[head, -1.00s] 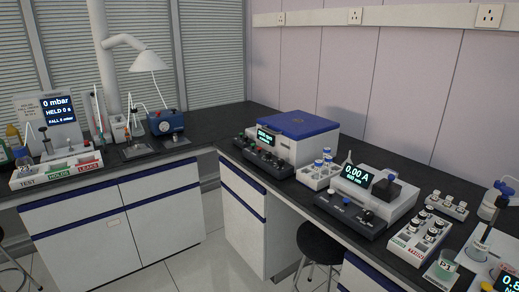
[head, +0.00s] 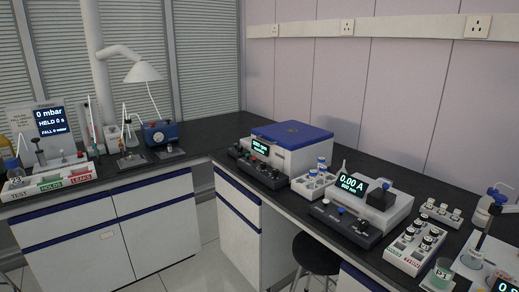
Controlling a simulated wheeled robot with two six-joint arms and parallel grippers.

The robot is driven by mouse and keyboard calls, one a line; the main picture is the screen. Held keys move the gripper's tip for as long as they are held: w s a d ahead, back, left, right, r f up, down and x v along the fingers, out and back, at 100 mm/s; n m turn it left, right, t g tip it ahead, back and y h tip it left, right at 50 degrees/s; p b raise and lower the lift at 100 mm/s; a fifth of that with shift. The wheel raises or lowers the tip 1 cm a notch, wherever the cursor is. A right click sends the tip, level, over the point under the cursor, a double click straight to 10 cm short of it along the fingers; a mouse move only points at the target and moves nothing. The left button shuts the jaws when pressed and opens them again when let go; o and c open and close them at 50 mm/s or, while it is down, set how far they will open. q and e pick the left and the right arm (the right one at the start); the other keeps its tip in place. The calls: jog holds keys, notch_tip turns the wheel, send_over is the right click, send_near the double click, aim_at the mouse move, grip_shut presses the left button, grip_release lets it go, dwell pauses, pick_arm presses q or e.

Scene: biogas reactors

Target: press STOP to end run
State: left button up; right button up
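No button label reading STOP is legible. A black control strip (head: 257,171) with several small knobs or buttons lies in front of a white box-shaped instrument with a blue lid (head: 292,132), whose display (head: 260,148) is lit but too small to read surely. A second black control strip (head: 344,226) lies in front of a white instrument with a display (head: 351,184) reading 0.00 A. It carries a blue button (head: 340,211) and other small controls. Neither of my grippers is in view.
A white rack of vials (head: 314,184) stands between the two instruments, and another vial rack (head: 416,247) stands to the right. A stool (head: 316,254) is below the bench edge. The left bench holds a 0 mbar display (head: 49,121) and a TEST/HOLDS/LEAKS tray (head: 48,184).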

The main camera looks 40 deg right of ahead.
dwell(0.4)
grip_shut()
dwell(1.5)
